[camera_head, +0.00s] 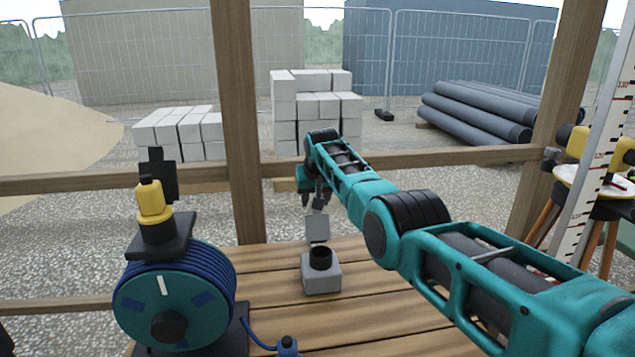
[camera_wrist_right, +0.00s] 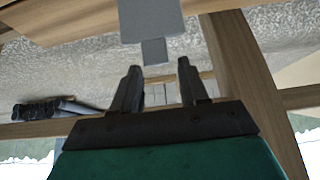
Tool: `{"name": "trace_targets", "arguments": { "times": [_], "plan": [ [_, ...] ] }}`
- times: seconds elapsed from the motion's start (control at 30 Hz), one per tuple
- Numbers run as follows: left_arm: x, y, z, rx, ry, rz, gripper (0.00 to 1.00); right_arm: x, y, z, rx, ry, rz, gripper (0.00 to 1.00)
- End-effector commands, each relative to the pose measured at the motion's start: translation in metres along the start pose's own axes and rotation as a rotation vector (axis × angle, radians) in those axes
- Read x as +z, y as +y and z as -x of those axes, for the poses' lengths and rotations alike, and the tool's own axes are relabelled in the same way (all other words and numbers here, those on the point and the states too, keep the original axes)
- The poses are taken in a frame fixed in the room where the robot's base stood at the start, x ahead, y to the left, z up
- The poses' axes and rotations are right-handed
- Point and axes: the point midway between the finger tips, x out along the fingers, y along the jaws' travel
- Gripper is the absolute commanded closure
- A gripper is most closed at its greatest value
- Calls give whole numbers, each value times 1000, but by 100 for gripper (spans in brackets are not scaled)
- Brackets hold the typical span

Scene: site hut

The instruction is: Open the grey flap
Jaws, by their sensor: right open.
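The grey flap (camera_head: 317,228) stands raised above the back of a small grey box (camera_head: 321,283) on the wooden bench. The box's round black opening (camera_head: 320,258) is uncovered. My right gripper (camera_head: 318,204) is just above the flap's top edge, fingers pointing down. My left gripper is not in view.
A blue cable reel (camera_head: 190,300) with a yellow and black object (camera_head: 154,203) on top stands left of the box. A wooden post (camera_head: 238,120) and rail (camera_head: 440,158) are behind. The bench planks (camera_head: 375,310) right of the box are clear.

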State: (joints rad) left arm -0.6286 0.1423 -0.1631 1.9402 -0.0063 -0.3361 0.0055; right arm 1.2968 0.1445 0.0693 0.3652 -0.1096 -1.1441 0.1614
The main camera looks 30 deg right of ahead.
Motion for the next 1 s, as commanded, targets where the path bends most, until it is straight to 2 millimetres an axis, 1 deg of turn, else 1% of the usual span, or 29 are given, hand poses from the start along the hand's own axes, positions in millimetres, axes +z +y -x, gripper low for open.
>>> {"name": "trace_targets", "arguments": {
  "times": [0.33,0.47,0.57,0.8,1.0],
  "plan": [
    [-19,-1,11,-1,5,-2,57,0,0,27,0,1,1,56],
    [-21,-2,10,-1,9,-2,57,-1,0,42,-1,4,1,56],
    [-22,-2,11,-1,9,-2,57,0,0,55,-1,4,0,56],
    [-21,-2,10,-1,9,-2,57,-1,0,94,-1,6,0,56],
    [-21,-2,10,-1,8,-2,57,-1,0,119,-1,4,0,56]
  ]
}}
